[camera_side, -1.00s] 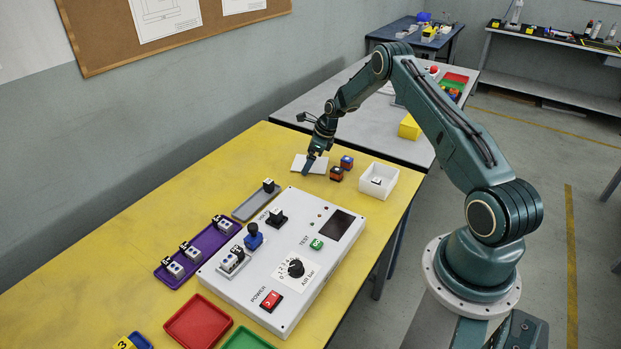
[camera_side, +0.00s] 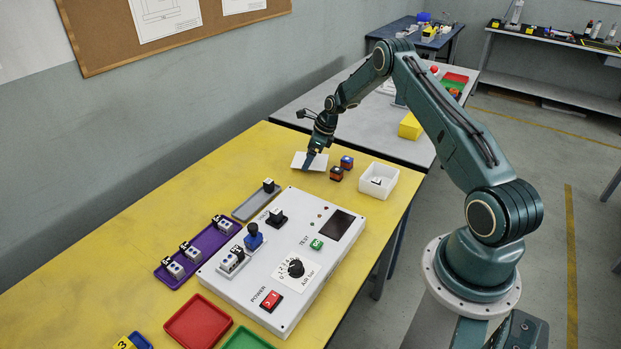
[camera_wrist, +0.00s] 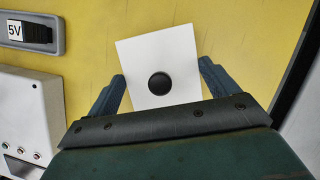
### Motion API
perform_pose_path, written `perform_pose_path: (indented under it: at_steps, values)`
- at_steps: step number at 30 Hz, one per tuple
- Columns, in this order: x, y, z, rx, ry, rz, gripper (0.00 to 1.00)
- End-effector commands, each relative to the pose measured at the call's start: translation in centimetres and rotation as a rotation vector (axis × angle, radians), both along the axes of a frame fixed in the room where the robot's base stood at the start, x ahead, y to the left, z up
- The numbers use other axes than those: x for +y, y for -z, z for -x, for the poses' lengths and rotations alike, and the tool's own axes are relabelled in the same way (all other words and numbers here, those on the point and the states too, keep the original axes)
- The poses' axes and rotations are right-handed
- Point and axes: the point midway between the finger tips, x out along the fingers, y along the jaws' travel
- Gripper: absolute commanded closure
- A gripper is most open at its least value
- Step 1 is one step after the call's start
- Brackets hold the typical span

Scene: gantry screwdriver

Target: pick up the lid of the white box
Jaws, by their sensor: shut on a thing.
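The lid is a flat white square plate with a round black knob; it shows in the side view (camera_side: 299,161) and in the wrist view (camera_wrist: 155,55). My gripper (camera_side: 309,165) is at the lid in the side view. The white box (camera_side: 379,190) stands open to the right, with a small labelled item inside.
Two small orange-and-blue blocks (camera_side: 341,168) stand between the lid and the box. A grey tray (camera_side: 248,207) and a white control panel (camera_side: 225,278) lie nearer. The yellow table (camera_side: 150,235) is clear to the left of the lid.

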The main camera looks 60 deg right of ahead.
Motion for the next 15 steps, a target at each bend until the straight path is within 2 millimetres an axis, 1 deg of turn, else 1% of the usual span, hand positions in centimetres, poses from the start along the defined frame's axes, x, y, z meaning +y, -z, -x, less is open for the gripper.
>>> perform_pose_path:
  at_steps: [5, 8, 15]
  values:
    - [-0.1, -2.4, -0.1, -0.004, 0.000, 0.002, 0.36]
    - [-0.1, -4.2, -0.1, -0.004, 0.001, 0.003, 0.36]
    - [-0.1, -9.4, -0.1, -0.005, 0.001, 0.003, 0.36]
